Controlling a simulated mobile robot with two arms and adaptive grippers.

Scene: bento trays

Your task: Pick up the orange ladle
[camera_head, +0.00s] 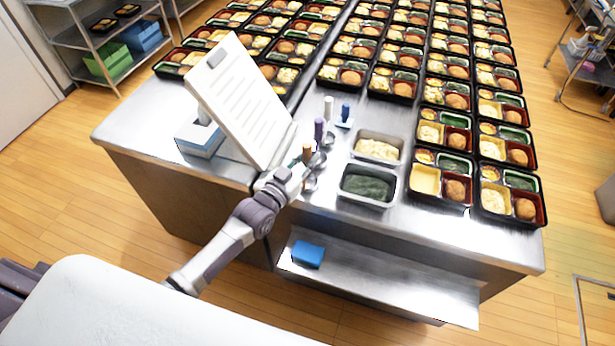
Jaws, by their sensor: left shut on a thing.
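The orange ladle (307,150) stands out by its orange handle, upright near the front of the steel counter. My left gripper (300,167) is at this handle, shut on it. The fingertips and the lower part of the ladle are small and partly hidden by the gripper. A purple-handled ladle (319,130), a white-handled one (328,108) and a blue-handled one (346,112) stand in a row behind it. My right gripper is not in view.
A steel pan of dark green food (346,198) and a pan of pale food (403,147) stand right of the ladles. Many filled bento trays (440,191) cover the counter behind and right.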

